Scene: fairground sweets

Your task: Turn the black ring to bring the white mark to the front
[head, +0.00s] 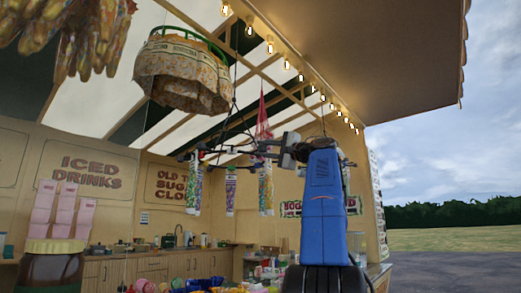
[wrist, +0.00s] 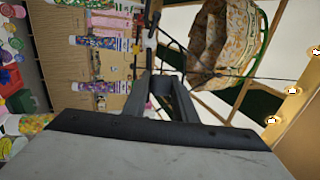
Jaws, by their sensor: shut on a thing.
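The black ring (head: 222,152) hangs level on thin lines under the stall roof, with several colourful tubes (head: 230,190) hanging from it. My gripper (head: 284,150) reaches in from the right in the head view and is shut on the near right part of the ring. In the wrist view my gripper (wrist: 168,88) closes at the end of the dark ring bar (wrist: 150,42), and the tubes (wrist: 97,43) extend to the left. The exact grip is small and partly hidden by the fingers.
A patterned hanging basket (head: 183,75) is above and left of the ring. A red net (head: 263,122) hangs close to my gripper. Corn-like bundles (head: 88,35) hang at upper left. A counter with sweets (head: 205,284) lies below. Open sky is at right.

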